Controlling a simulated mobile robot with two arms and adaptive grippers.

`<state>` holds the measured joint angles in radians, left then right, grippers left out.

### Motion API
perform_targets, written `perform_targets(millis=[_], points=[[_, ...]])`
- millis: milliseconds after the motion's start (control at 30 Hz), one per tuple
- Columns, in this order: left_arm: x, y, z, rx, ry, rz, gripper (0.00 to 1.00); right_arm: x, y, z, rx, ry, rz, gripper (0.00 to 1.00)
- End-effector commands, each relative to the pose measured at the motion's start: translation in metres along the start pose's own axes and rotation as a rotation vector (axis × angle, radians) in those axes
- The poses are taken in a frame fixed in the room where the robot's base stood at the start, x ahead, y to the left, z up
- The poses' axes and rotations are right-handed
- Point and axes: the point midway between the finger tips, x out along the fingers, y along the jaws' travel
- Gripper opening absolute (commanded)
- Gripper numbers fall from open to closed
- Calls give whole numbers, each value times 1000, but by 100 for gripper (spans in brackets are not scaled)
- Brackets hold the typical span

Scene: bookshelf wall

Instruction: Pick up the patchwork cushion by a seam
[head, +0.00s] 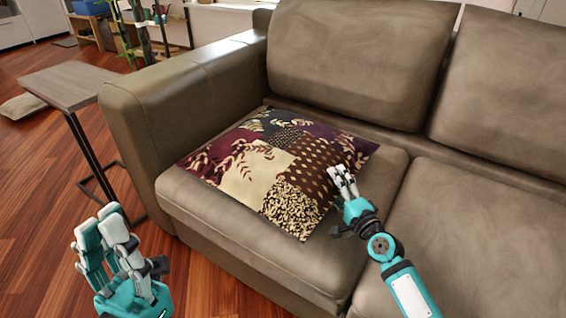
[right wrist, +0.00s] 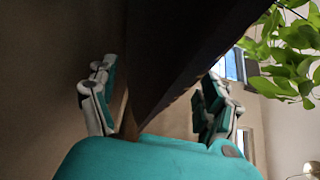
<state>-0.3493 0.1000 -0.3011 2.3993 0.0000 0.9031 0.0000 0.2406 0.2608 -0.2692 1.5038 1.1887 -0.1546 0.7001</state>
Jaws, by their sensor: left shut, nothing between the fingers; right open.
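The patchwork cushion (head: 262,168) lies flat on the left seat of the brown sofa, with maroon, cream, brown and dark patterned patches. My right gripper (head: 342,178) is at the cushion's right edge, with its fingers pointing towards it. In the right wrist view the fingers of the right gripper (right wrist: 160,90) are spread apart. A dark edge, which looks like the cushion (right wrist: 165,65), runs between them; contact cannot be told. My left gripper (head: 112,215) is shut and empty, low at the left, in front of the sofa and away from the cushion.
The sofa's left armrest (head: 185,95) rises beside the cushion, and the backrest (head: 355,65) stands behind it. A small side table (head: 70,82) stands left of the armrest. The right seat (head: 470,240) is bare.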

Motion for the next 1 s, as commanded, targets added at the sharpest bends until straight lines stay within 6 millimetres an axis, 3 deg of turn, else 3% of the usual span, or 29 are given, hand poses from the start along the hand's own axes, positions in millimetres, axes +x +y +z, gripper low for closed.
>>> perform_targets(millis=[100, 367, 900, 1000], points=[[-3, 0, 1, 1, -1, 0, 0, 10, 1, 0, 0, -1, 1, 82], [-2, 0, 1, 1, -3, 0, 0, 11, 0, 1, -1, -1, 1, 80], [-3, 0, 1, 0, -4, 0, 0, 11, 0, 0, -1, 0, 0, 9], [-3, 0, 1, 0, -4, 0, 0, 11, -1, 0, -1, 1, 0, 0]])
